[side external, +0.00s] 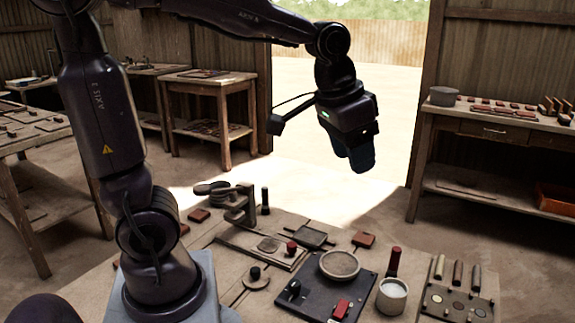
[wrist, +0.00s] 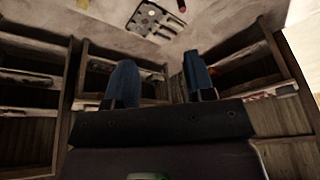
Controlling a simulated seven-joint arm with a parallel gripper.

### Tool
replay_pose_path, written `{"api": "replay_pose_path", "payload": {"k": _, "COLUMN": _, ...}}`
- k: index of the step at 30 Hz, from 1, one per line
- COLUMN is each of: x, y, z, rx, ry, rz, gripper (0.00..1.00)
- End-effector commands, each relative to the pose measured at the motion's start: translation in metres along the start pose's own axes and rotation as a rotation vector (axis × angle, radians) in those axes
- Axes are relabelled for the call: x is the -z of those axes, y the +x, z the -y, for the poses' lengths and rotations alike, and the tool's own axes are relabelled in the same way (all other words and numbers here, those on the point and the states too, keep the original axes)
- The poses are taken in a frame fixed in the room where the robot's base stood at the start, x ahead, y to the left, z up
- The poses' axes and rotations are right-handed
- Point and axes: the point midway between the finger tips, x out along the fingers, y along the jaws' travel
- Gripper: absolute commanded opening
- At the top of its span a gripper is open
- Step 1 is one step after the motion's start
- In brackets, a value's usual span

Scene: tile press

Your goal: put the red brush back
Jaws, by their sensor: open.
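A red block-like piece (side external: 342,308), possibly the red brush, lies on the dark board (side external: 318,296) at the front of the bench. An upright red-topped tool (side external: 393,262) stands at the board's right edge, beside a white cup (side external: 391,297). I cannot tell for sure which of the two is the brush. My gripper (side external: 362,160) is high above the bench, apart from everything. In the wrist view, its two blue fingers (wrist: 157,68) are spread with nothing between them.
A round bowl (side external: 339,264) and a black-knobbed piece (side external: 293,289) sit on the board. A plate with rods and discs (side external: 457,303) lies right; it also shows in the wrist view (wrist: 155,20). A small press (side external: 236,205) stands behind. The air around my gripper is clear.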

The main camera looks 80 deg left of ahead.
Motion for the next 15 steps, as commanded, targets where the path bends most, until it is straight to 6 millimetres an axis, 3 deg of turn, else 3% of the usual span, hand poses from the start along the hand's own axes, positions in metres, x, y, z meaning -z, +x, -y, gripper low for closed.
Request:
{"api": "replay_pose_path", "payload": {"k": 3, "x": -0.042, "y": -0.023, "z": -0.007, "rx": -0.015, "ry": 0.017, "rz": -0.075, "gripper": 0.49}}
{"api": "replay_pose_path", "payload": {"k": 6, "x": -0.071, "y": -0.030, "z": -0.011, "rx": -0.029, "ry": 0.025, "rz": -0.120, "gripper": 0.49}}
{"api": "replay_pose_path", "payload": {"k": 10, "x": -0.095, "y": -0.033, "z": -0.013, "rx": -0.045, "ry": 0.032, "rz": -0.159, "gripper": 0.49}}
{"api": "replay_pose_path", "payload": {"k": 15, "x": -0.107, "y": -0.032, "z": -0.015, "rx": -0.053, "ry": 0.036, "rz": -0.174, "gripper": 0.49}}
